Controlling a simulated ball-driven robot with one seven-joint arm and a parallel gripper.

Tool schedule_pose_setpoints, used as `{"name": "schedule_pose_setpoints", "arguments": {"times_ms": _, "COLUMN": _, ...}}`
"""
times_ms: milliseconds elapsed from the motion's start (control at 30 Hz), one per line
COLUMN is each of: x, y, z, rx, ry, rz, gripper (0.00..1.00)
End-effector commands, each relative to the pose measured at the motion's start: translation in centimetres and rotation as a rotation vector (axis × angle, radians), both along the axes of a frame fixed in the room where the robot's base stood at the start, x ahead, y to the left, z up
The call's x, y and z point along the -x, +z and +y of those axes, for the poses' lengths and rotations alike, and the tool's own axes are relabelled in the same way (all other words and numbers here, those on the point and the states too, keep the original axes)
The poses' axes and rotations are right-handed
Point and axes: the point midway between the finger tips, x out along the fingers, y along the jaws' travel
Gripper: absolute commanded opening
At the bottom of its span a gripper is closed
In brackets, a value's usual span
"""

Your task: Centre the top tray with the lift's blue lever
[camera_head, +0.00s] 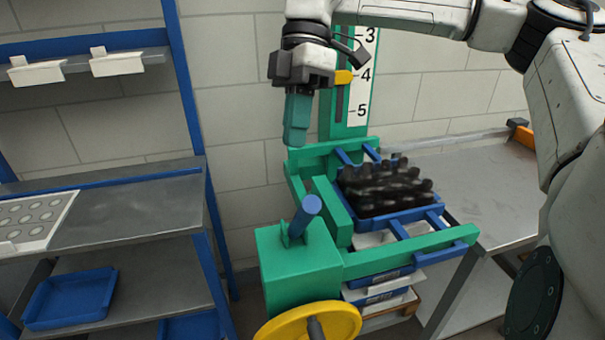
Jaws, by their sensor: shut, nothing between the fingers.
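The blue lever (305,215) stands up on the green box (300,265) at the lift's left front and leans a little right. The top tray (402,218) is blue, holds several dark bottles (382,186), and sits inside the green lift frame (412,252). Blue bars show at its far and near ends. I cannot tell exactly how centred it is. My gripper (296,142) points down, shut and empty, above and behind the lever and left of the tray. It is apart from both.
A yellow handwheel (308,326) is on the lift's front. A scale (362,85) with a yellow pointer (343,77) near 4 rises behind. More trays (380,279) are stacked below. A shelf rack (120,215) stands left and a metal table (490,190) right.

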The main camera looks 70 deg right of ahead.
Motion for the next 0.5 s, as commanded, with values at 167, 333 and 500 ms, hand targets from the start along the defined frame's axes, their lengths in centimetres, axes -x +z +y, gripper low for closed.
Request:
{"name": "schedule_pose_setpoints", "arguments": {"times_ms": 167, "x": 0.2, "y": -3.1, "z": 1.6, "rx": -0.004, "ry": 0.003, "rz": 0.0, "gripper": 0.0}}
{"name": "schedule_pose_setpoints", "arguments": {"times_ms": 333, "x": 1.6, "y": -4.6, "z": 2.9, "rx": -0.003, "ry": 0.003, "rz": -0.003, "gripper": 0.0}}
{"name": "schedule_pose_setpoints", "arguments": {"times_ms": 500, "x": 2.6, "y": -5.4, "z": 3.6, "rx": -0.001, "ry": 0.002, "rz": -0.001, "gripper": 0.0}}
